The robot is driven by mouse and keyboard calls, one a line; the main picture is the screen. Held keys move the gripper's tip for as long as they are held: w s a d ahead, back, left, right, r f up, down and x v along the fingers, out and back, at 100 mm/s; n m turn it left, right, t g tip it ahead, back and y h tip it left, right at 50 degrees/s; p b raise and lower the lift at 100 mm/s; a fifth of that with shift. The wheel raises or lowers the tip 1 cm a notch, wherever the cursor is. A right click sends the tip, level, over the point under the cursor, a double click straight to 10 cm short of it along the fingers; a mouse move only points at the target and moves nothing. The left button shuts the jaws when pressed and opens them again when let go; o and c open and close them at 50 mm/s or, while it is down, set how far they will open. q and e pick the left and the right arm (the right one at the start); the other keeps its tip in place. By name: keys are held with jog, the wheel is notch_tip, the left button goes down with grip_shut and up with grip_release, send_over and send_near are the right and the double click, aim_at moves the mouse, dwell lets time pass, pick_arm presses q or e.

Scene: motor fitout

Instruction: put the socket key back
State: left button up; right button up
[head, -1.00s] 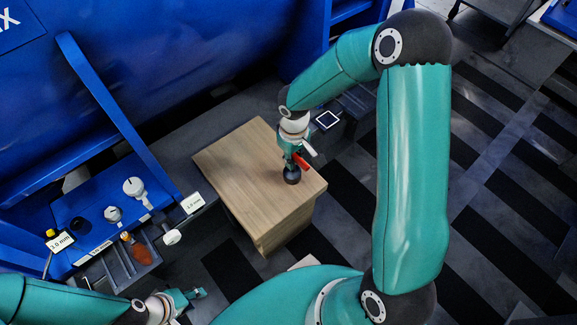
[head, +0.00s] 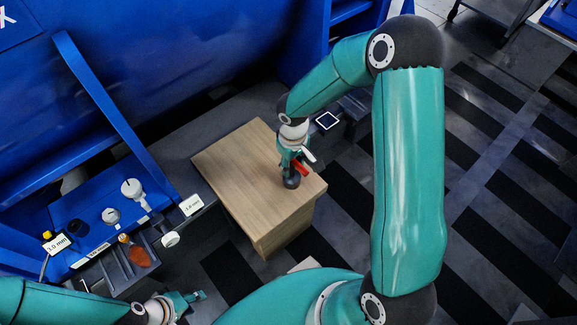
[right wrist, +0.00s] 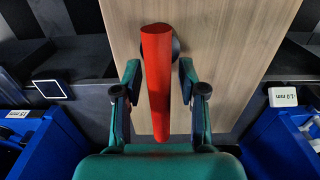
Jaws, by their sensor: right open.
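The socket key, a red bar (head: 301,168) with a dark round end (head: 291,182), is at the front right of the wooden block top. The dark end appears to touch the wood. In the right wrist view the red bar (right wrist: 157,85) stands between the fingers of my right gripper (right wrist: 160,88), with a gap on each side. That gripper is open around it, and it also shows in the head view (head: 294,166). My left gripper (head: 197,296) is low at left, away from the key; its finger gap is too small to read.
The wooden block (head: 240,185) is otherwise bare. At left a blue holder (head: 95,215) carries white round pieces and labels, beside a dark slotted tray (head: 125,270) with an orange-handled item (head: 138,255). A blue machine wall (head: 180,60) stands behind. A dark square plate (head: 327,120) lies beyond the block.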

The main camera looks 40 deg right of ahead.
notch_tip(320, 180, up, 12)
jog(key=p, duration=0.3)
jog(key=shift+f+p, duration=0.2)
jog(key=shift+p, duration=0.1)
jog(key=shift+a+f, duration=0.15)
jog(key=shift+a, duration=0.15)
jog(key=s+a+f+y, duration=0.1)
jog(key=s+a+f, duration=0.1)
jog(key=a+f, duration=0.1)
jog(key=s+a+f+y, duration=0.1)
jog(key=s+a+f, duration=0.1)
jog(key=a+f, duration=0.2)
jog(key=s+a+f+y, duration=0.1)
jog(key=s+a+f, duration=0.1)
jog(key=f, duration=0.3)
jog(key=shift+a+m, duration=0.4)
jog(key=shift+a, duration=0.4)
jog(key=s+a+f+m+y, duration=0.1)
jog(key=s+a+f+m, duration=0.1)
jog(key=s+a+f, duration=0.3)
jog(key=shift+s+a+f+t, duration=0.15)
jog(key=shift+s+f+t, duration=0.15)
jog(key=shift+s+f, duration=0.7)
jog(key=shift+s+r, duration=0.2)
jog(key=shift+r, duration=0.1)
